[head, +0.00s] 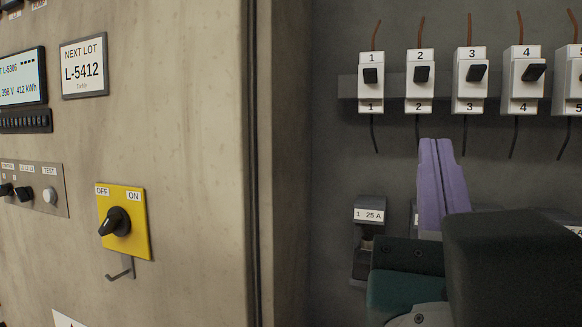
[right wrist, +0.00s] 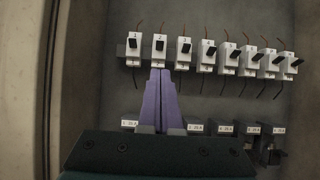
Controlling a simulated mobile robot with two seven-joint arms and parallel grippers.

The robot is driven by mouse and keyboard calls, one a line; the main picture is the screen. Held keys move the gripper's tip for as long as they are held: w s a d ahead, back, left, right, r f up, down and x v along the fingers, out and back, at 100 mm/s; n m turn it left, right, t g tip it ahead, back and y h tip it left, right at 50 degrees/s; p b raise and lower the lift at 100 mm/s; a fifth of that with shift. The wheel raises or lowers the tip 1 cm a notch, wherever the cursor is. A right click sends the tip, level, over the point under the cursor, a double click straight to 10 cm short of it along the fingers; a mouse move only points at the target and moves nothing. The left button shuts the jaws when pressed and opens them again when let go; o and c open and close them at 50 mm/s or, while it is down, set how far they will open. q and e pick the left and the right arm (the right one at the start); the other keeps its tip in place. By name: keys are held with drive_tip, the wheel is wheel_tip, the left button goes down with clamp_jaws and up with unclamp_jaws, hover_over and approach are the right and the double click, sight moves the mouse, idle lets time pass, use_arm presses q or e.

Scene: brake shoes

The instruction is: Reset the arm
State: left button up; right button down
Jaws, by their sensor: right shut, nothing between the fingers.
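My right gripper (head: 436,145) has purple fingers that are shut with nothing between them. In the head view its fingertips appear just below breaker 2 (head: 420,80). The right wrist view shows the same gripper (right wrist: 160,72) pointing up toward the row of breakers. Whether the tips touch anything I cannot tell. My left gripper is not in view.
White numbered breakers with black toggles line the rail, including breaker 1 (head: 370,84), breaker 3 (head: 470,80) and breaker 4 (head: 523,80). A fuse holder labelled 25 A (head: 368,215) sits below. A yellow OFF/ON switch (head: 124,221) is on the panel at left.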

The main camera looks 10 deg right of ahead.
drive_tip(key=shift+w, duration=0.1)
drive_tip(key=w+a+r+n+t+y+p, duration=0.1)
drive_tip(key=a+r+n+t+y+p, duration=0.4)
drive_tip(key=n+y, duration=0.85)
drive_tip(key=s+a+f+n+g+y+p, duration=0.1)
drive_tip(key=a+f+n+g+y, duration=0.25)
drive_tip(key=n, duration=0.55)
drive_tip(key=a+f+n+g+y+p, duration=0.1)
drive_tip(key=a+f+n+g+y, duration=0.3)
drive_tip(key=n, duration=0.6)
drive_tip(key=s+d+f+n+g+h+p, duration=0.35)
drive_tip(key=s+d+f+n+g, duration=0.2)
drive_tip(key=s+d+g, duration=0.2)
drive_tip(key=s+d+f+n+g+h+p, duration=0.3)
drive_tip(key=s+d+f+n+g+h, duration=0.15)
drive_tip(key=s+d+n+g, duration=0.35)
wheel_tip(320, 180, up, 37)
drive_tip(key=s+a+m+t+p, duration=0.1)
drive_tip(key=p, duration=3.6)
drive_tip(key=shift+s+m, duration=0.3)
